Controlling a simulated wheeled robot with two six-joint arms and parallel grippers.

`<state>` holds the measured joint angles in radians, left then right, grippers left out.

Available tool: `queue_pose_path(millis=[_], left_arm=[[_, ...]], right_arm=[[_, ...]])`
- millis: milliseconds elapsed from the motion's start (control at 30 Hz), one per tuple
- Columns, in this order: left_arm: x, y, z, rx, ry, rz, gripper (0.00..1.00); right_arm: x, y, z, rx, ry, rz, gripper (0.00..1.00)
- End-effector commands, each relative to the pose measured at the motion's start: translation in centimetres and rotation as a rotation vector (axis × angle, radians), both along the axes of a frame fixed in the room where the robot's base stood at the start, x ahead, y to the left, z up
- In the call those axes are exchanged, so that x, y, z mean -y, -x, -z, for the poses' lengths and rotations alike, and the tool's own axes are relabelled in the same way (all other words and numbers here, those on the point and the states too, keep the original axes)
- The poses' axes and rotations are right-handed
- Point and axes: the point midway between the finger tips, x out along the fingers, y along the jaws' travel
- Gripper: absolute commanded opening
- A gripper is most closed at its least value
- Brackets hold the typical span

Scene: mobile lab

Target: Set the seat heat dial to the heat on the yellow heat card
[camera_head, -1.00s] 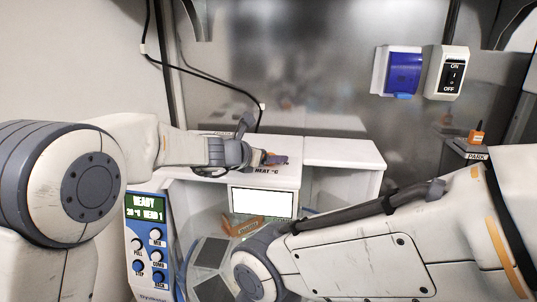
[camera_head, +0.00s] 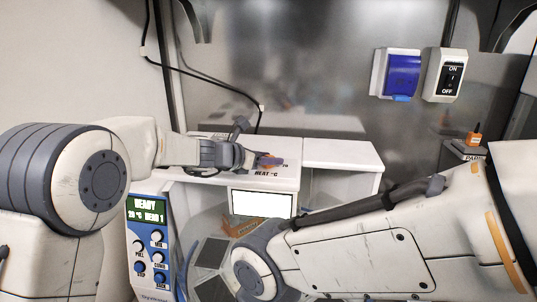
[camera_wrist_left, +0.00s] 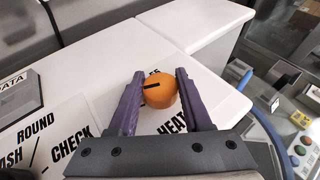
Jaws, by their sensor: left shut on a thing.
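The seat heat dial, an orange round knob (camera_wrist_left: 159,88) with a black pointer line, stands on the white top above a printed HEAT label. In the left wrist view its pointer lies nearly level, across the knob's left part. My left gripper (camera_wrist_left: 157,80) is shut on the knob, with one purple finger on each side. In the head view my left gripper (camera_head: 265,160) is at the white box top by the "HEAT °C" print. My right arm crosses the lower right; its gripper is not seen. I cannot make out a yellow heat card.
A control panel with a green screen (camera_head: 141,204) and several knobs stands at lower left. A white blank screen (camera_head: 262,203) is on the box front. A blue-covered socket (camera_head: 402,75) and an ON/OFF switch (camera_head: 446,75) are on the back wall. The box top's right part (camera_head: 342,153) is clear.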

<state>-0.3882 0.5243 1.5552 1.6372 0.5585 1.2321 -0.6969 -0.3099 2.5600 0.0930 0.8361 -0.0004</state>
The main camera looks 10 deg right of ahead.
Motion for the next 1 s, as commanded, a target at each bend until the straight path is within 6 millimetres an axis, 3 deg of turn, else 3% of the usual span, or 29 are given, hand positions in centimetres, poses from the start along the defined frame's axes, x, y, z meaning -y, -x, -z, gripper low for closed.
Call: queue_pose_path(millis=[600, 1000], left_arm=[[-0.1, -0.1, -0.5, -0.002, -0.001, 0.532, 0.00], [0.0, 0.0, -0.2, 0.000, 0.000, 0.698, 0.00]], right_arm=[[0.0, 0.0, -9.3, 0.000, 0.000, 0.003, 0.50], [0.0, 0.0, -12.1, 0.000, 0.000, 0.000, 0.50]])
